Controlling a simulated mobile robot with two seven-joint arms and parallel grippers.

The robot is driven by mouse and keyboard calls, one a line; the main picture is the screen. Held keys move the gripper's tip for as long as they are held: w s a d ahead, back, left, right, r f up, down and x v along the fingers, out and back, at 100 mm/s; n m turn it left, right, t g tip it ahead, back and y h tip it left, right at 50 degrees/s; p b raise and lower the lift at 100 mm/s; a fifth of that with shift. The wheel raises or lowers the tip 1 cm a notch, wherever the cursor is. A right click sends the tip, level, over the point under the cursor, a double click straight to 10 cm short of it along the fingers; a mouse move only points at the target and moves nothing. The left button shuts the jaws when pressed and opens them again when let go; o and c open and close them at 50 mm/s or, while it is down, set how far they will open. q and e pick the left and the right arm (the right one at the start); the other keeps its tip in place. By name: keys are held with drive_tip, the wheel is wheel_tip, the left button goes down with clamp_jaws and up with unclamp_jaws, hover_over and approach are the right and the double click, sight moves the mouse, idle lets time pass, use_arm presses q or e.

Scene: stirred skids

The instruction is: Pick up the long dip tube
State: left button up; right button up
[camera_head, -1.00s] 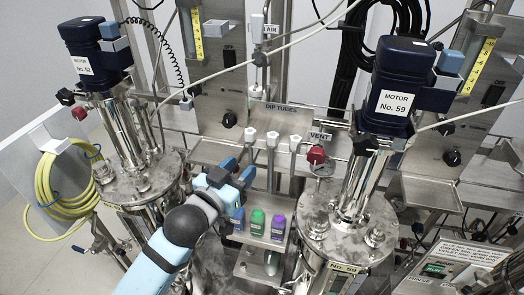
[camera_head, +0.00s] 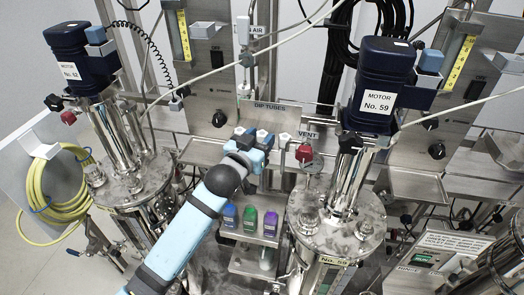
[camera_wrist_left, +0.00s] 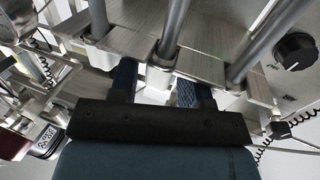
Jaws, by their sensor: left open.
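Dip tubes hang in a row on the rack under the "DIP TUBES" label, with white caps (camera_head: 285,137) on top. Which one is the long dip tube I cannot tell. In the left wrist view three grey tubes show: one at the left (camera_wrist_left: 97,15), a middle one (camera_wrist_left: 173,28) and one at the right (camera_wrist_left: 262,38), each at a notch in a metal bracket. My left gripper (camera_head: 252,139) is at the rack, hiding the tubes' upper parts in the head view. Its two blue fingers (camera_wrist_left: 160,78) are apart, roughly either side of the middle tube's line. Nothing is gripped.
Below the rack, a small shelf holds a blue bottle (camera_head: 230,215), a green bottle (camera_head: 250,219) and a purple bottle (camera_head: 270,223). Motor-topped vessels stand left (camera_head: 135,188) and right (camera_head: 337,235). A red vent knob (camera_head: 304,153) is close right of the tubes.

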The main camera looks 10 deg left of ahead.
use_arm(q)
drive_tip(key=shift+w+d, duration=0.15)
drive_tip(key=shift+w, duration=0.4)
clamp_jaws()
drive_tip(key=shift+s, duration=0.1)
